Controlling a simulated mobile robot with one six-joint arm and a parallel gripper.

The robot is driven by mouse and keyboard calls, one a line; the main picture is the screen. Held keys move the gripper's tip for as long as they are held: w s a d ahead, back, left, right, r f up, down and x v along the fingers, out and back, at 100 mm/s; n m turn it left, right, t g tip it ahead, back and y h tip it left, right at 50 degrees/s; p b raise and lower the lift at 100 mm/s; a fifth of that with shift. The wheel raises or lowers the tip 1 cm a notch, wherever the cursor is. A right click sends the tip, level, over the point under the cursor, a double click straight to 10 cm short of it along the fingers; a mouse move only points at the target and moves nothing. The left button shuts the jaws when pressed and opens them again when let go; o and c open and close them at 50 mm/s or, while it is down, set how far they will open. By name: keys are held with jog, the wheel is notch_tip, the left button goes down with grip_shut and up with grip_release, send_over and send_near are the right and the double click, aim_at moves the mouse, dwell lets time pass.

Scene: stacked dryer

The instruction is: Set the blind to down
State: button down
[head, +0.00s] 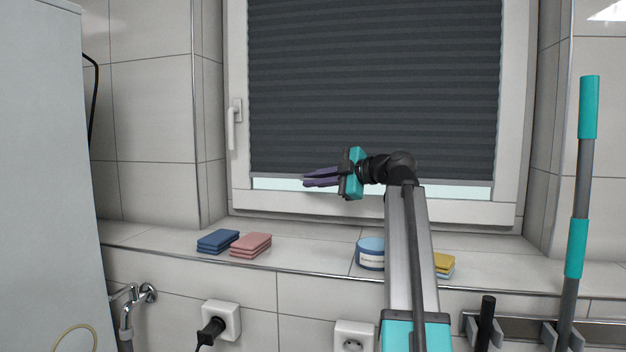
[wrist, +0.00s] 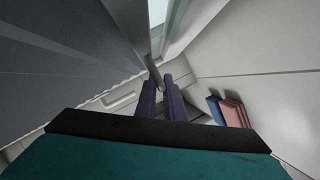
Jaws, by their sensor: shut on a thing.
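The dark grey pleated blind (head: 375,80) covers most of the window. Its light bottom rail (head: 450,183) hangs just above the lower frame, and a narrow strip of bright glass shows below it. My gripper (head: 306,179) reaches in from the right at the rail, its purple fingers pointing left. In the wrist view, the fingers (wrist: 161,84) are close together at the end of a thin grey part of the blind's bottom rail (wrist: 153,70), shut on it. The exact contact is partly hidden by the fingers.
The window handle (head: 233,124) is at left. A turquoise-and-grey pole (head: 582,180) stands at right.

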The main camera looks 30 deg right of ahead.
jog(key=c, duration=1.9)
grip_release()
jog(key=b+v, duration=0.1)
jog(key=v, duration=1.2)
jog(key=shift+s+d, duration=0.15)
jog(key=shift+s, duration=0.25)
